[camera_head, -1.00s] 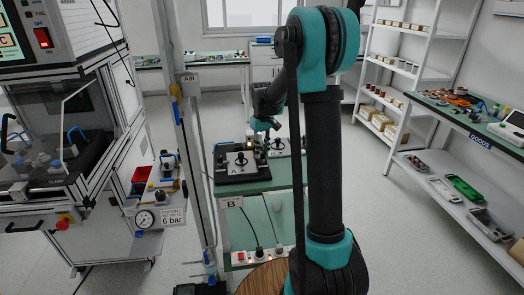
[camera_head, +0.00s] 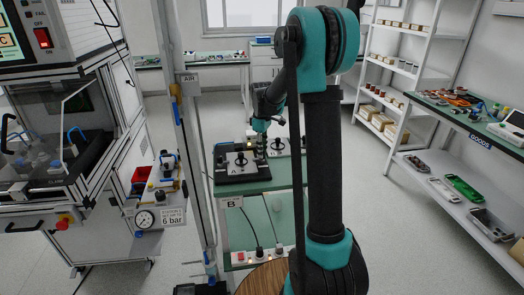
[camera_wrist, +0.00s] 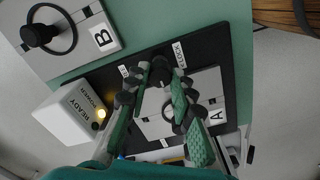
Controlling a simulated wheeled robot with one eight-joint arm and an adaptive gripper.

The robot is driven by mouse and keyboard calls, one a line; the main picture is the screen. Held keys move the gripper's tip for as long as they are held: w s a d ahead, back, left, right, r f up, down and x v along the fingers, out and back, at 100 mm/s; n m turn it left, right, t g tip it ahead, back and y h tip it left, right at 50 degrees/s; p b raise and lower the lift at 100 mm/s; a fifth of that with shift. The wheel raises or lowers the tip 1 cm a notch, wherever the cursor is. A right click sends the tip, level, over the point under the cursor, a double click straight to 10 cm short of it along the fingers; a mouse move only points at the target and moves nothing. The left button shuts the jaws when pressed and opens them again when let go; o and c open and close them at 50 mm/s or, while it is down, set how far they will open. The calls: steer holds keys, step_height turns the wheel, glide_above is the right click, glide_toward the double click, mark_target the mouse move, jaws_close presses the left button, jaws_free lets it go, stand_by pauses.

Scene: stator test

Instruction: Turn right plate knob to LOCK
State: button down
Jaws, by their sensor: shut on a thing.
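In the wrist view, my gripper (camera_wrist: 161,82) has its fingers close on either side of a dark knob (camera_wrist: 156,72) at the edge of the black base (camera_wrist: 213,53). The fingers are shut on it, and they hide much of it. A white LOCK label (camera_wrist: 179,54) lies beside the knob, and another small label (camera_wrist: 123,71) lies on its other side, its text unclear. The knob's exact angle cannot be told. A light plate marked A (camera_wrist: 208,85) sits on the base, partly behind the fingers. In the head view, my gripper (camera_head: 261,147) is down at the right edge of the base (camera_head: 228,176).
A white READY/POWER box (camera_wrist: 66,117) with a lit yellow lamp stands close to the fingers. Plate B (camera_wrist: 88,18), with a black ring and knob, lies on the green table (camera_wrist: 150,22). In the head view, a post (camera_head: 187,130) stands left of the table.

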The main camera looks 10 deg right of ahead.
stand_by(0.4)
steer(key=c, duration=1.3)
jaws_free()
steer(key=shift+r, duration=0.1)
step_height(320, 180, up, 12)
